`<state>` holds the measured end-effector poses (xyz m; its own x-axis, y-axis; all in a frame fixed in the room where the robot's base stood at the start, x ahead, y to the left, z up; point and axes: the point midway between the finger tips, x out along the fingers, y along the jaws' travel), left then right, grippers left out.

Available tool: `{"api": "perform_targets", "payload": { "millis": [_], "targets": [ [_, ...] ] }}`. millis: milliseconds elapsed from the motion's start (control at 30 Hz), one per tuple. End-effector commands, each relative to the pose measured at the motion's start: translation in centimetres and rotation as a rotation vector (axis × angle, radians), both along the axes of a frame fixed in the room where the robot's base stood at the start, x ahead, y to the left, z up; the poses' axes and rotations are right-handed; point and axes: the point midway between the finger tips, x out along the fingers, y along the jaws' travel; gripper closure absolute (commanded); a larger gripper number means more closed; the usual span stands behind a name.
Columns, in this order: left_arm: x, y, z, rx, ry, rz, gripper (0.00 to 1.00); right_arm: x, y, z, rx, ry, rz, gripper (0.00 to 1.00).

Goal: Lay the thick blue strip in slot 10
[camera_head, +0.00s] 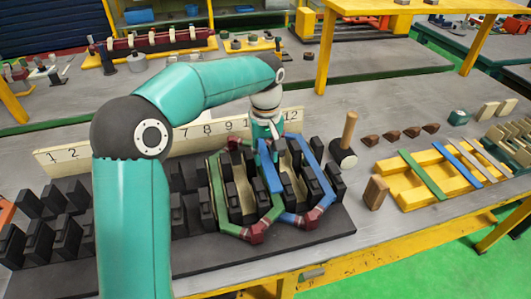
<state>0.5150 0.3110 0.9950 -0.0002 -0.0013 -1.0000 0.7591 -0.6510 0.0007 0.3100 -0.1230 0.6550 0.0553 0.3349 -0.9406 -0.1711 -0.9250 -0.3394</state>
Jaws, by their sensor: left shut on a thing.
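My left gripper (266,133) is shut on the thick blue strip (270,174). The strip points down and toward the front, low among the black stator teeth, between the green coil (217,184) and the right side of the blue coil (318,175). I cannot tell whether it is seated in a slot. The number board (210,131) stands behind the stator block (330,222); my gripper and wrist hide the numbers between 9 and 12, so slot 10's label is covered. My right gripper is not in view.
A yellow rack (408,193) to the right holds a green strip (424,175), a blue strip (465,162) and a pale strip. A mallet (348,135) and a wooden block (376,192) stand between stator and rack. Several brown wedges (392,136) lie behind the rack.

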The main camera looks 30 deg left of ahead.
Motion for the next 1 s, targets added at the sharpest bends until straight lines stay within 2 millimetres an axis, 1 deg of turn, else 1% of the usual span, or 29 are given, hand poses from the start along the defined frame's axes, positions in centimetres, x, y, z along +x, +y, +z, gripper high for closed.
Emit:
{"api": "perform_targets", "payload": {
  "millis": [633, 1000],
  "targets": [
    [0.0, 0.0, -2.0, 0.000, 0.001, 0.001, 1.00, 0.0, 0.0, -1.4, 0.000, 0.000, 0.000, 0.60],
    [0.0, 0.0, -2.4, 0.000, 0.000, 0.001, 1.00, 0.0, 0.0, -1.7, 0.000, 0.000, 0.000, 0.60]
  ]
}}
